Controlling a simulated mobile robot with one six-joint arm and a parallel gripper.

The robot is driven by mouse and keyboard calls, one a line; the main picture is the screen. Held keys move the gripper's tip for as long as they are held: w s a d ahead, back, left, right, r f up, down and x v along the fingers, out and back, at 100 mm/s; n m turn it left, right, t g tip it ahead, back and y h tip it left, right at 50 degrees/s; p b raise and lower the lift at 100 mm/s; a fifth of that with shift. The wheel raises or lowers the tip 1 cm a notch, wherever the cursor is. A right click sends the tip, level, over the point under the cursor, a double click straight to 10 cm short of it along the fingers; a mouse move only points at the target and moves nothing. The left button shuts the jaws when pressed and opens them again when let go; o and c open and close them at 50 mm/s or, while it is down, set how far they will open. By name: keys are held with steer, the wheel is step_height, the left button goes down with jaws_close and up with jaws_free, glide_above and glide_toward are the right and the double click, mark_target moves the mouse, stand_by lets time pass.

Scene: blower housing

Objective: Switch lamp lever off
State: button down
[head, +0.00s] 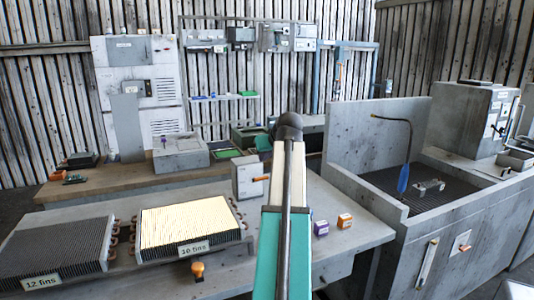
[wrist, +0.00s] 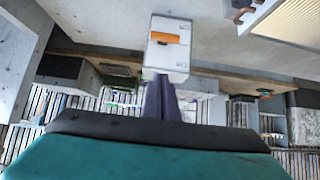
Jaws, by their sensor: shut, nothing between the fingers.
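A small grey box (head: 246,188) with an orange lever (head: 260,179) stands on the bench; the lever lies about level, pointing right. No lamp label is readable. In the wrist view, which is upside down, the box (wrist: 170,62) and its orange lever (wrist: 165,38) are ahead of my gripper (wrist: 163,82). The dark purple fingers are together and empty, and they overlap the box's edge in the picture. I cannot tell whether they touch it. In the head view my teal and white arm hides the gripper.
A purple block (head: 321,228) and an orange block (head: 345,220) sit right of my arm. A sink unit (head: 395,205) stands further right.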

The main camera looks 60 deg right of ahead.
mark_target(258, 179)
steer(key=x, duration=0.4)
steer(key=shift+f, duration=0.3)
steer(key=f, duration=0.2)
steer(key=s+a+f, duration=0.1)
steer(key=shift+s+f+p, duration=0.1)
steer(key=shift+f+p, duration=0.05)
steer(key=shift+p, duration=0.15)
